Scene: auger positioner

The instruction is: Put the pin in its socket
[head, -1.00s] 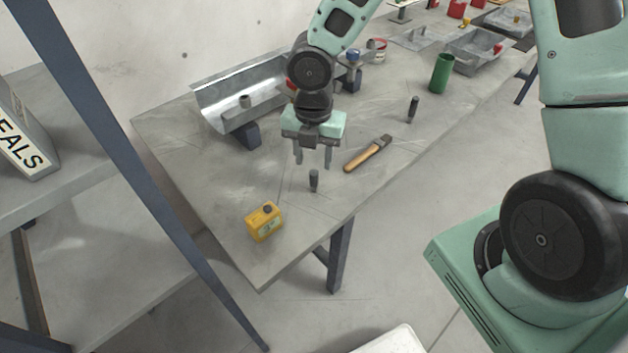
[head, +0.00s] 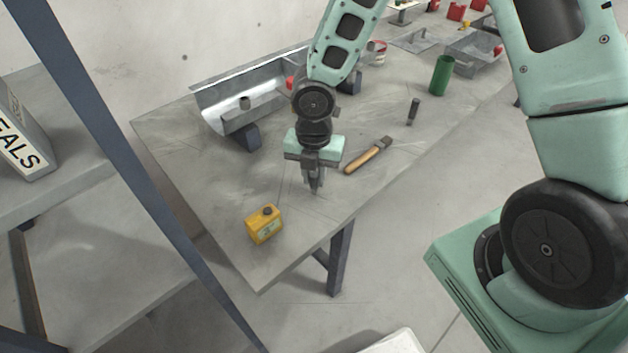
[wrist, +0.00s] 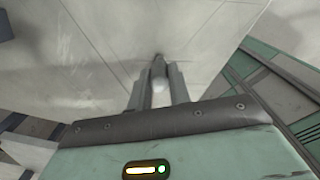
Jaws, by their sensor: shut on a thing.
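My gripper (head: 314,184) is shut on a dark grey pin (wrist: 159,72) near the front of the table. In the wrist view the pin stands between the two fingers. In the head view the fingers largely hide it, and I cannot tell whether its bottom still touches the table. A grey metal trough (head: 211,104) lies behind and to the left. A short upright hollow-looking cylinder (head: 245,102) stands on the bar at the trough, and it may be the socket. A second dark pin-like piece (head: 413,111) stands apart on the right.
A brush with a wooden handle (head: 368,156) lies just right of my gripper. A green cylinder (head: 441,76) and a metal tray (head: 474,55) are farther right. Bare tabletop lies left of my gripper.

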